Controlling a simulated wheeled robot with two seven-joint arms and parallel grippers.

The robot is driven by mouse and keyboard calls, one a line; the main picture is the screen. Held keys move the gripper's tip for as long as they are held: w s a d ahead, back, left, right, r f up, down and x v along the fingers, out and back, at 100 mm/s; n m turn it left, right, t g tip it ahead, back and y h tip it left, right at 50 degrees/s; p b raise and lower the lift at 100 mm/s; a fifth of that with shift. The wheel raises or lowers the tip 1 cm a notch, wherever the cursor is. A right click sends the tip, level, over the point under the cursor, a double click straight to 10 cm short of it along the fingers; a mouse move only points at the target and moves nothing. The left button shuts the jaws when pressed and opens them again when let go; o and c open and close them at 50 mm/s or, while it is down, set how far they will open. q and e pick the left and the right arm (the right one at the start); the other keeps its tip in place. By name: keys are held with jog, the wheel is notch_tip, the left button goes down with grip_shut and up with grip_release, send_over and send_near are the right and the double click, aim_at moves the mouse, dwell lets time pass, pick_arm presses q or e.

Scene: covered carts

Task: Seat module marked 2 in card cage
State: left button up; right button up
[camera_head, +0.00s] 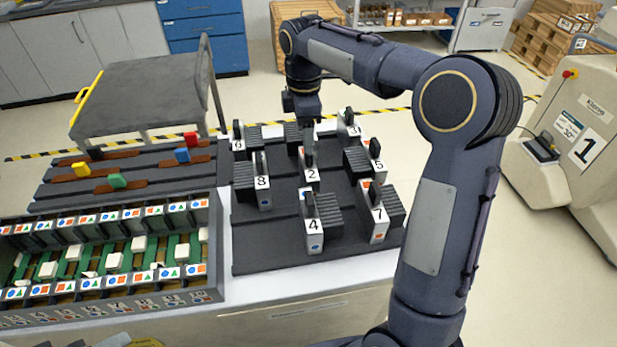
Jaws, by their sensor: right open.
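The module marked 2 (311,174) stands upright near the middle of the dark grooved rack (270,232), its white labelled face toward me and a dark handle on top. My right gripper (304,122) points down just behind and above it, with its jaws open; whether it touches the handle is unclear. The card cage (214,250) is at lower left, an open dark box with rows of labels with coloured shapes along its front and back and green boards with white blocks inside. Its front digits are small. My left gripper is out of view.
Brown strips with coloured blocks lie on a dark board (60,188) behind the cage. A grey cart (150,88) stands behind. A large machine (575,150) is at right.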

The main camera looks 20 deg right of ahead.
aim_at(309, 171)
jog(key=f, duration=0.6)
jog(key=shift+s+d+f, duration=0.3)
grip_shut()
